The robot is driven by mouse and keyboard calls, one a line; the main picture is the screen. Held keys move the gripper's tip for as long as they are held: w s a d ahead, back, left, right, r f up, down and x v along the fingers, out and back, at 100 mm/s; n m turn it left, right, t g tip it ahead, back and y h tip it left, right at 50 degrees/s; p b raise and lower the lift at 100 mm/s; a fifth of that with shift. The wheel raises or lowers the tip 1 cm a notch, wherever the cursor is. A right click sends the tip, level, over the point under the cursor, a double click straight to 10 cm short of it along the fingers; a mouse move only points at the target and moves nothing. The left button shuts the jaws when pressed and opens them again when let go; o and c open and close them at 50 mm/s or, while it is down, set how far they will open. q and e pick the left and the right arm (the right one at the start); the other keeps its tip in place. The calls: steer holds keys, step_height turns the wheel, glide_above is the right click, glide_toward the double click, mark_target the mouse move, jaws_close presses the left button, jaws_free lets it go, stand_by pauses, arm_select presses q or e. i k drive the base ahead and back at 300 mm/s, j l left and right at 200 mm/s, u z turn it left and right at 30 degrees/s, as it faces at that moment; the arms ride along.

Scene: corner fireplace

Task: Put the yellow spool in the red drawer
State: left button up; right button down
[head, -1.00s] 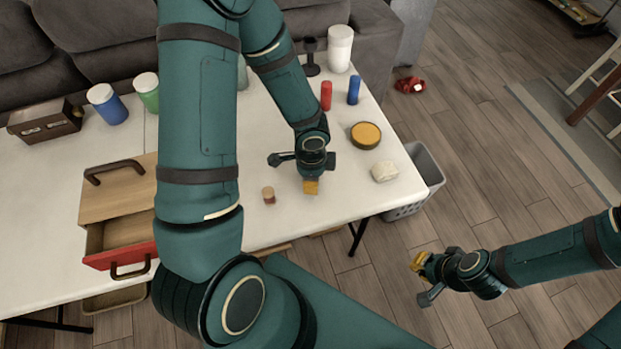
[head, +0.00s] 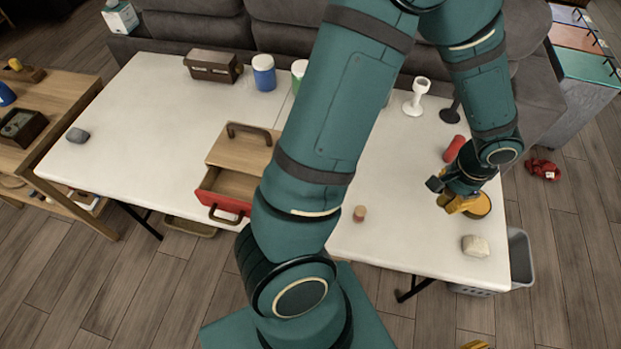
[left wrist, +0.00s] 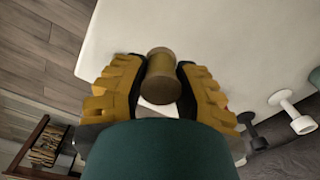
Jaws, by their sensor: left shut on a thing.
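In the left wrist view, my left gripper (left wrist: 160,80) is shut on the yellow spool (left wrist: 161,72), a short yellow cylinder with tan ends, held between both fingers. Only a yellow bit of my right gripper (head: 475,345) shows at the bottom edge.
A small tan cylinder (head: 360,213) stands on the table (head: 150,115) between the drawer and gripper. A pale lump (head: 475,245) lies near the right edge. A red cylinder (head: 454,148) and white goblet (head: 416,97) are farther back. The table's left half is mostly clear.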

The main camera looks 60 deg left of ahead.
mark_target(243, 197)
steer(key=k+j+z, duration=0.1)
steer(key=z, duration=0.6)
steer(key=k+j+z, duration=0.4)
steer(key=k, duration=0.35)
steer(key=k+j, duration=0.2)
steer(key=k, duration=0.2)
steer(key=k+j, duration=0.15)
steer(key=k, duration=0.2)
steer(key=k+j+z, duration=0.1)
steer(key=k, duration=0.3)
steer(key=j, duration=0.1)
